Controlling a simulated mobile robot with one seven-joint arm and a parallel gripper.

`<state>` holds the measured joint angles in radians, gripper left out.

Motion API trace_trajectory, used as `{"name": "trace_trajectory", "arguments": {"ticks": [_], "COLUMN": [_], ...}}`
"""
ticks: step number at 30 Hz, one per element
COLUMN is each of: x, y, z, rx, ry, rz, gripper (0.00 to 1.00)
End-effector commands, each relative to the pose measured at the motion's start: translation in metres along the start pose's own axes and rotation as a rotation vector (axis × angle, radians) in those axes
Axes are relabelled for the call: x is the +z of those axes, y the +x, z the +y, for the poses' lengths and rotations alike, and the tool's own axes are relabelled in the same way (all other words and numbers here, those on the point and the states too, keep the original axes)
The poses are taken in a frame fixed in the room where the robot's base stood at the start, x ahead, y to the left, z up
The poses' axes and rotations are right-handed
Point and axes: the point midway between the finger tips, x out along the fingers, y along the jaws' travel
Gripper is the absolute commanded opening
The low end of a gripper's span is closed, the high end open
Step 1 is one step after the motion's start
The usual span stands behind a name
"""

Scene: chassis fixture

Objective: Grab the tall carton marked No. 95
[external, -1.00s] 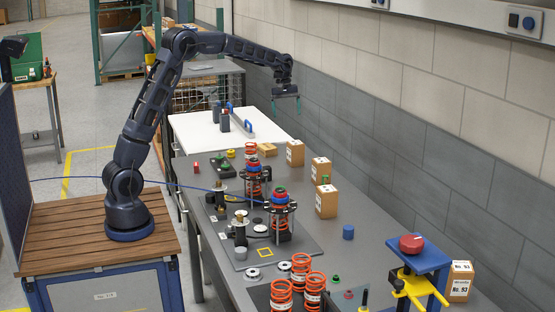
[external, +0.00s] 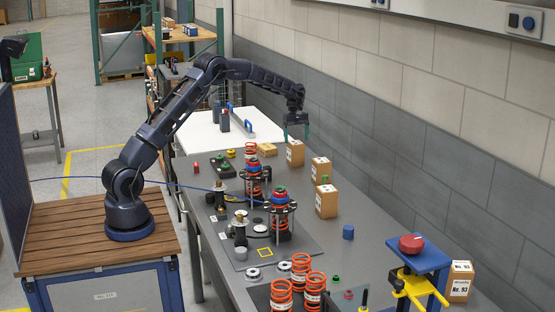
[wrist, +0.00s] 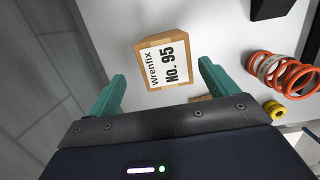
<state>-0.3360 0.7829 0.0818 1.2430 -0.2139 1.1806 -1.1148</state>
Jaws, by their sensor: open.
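The carton marked No. 95 (wrist: 165,62) shows its white label face-on in the wrist view, between and beyond my fingertips. In the external view a brown carton (external: 295,153) near the wall stands right under my gripper and appears to be this one, though its label is too small to read there. My gripper (external: 296,134) is open and empty, fingers pointing down just above the carton. In the wrist view its two green fingers (wrist: 160,82) are spread wide, with the carton apart from both.
A low carton (external: 267,150) lies just left, with an orange spring (wrist: 283,72) beyond it. More cartons (external: 321,170) (external: 326,201) stand nearer along the wall. A carton marked No. 93 (external: 460,282) is at the far right. The grey wall (external: 345,125) is close behind.

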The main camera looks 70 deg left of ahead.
Motion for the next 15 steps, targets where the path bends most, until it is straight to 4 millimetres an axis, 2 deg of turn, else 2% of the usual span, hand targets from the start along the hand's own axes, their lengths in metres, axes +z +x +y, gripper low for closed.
{"name": "trace_trajectory", "arguments": {"ticks": [3,11,15], "x": [0.000,0.000,-0.001], "y": [0.017,0.033,0.050], "z": [0.000,-0.003,-0.007], "rx": [-0.001,-0.001,-0.002], "ry": [0.000,0.001,0.000], "rz": [-0.001,0.000,0.000], "gripper": [0.85,0.85,0.85]}}
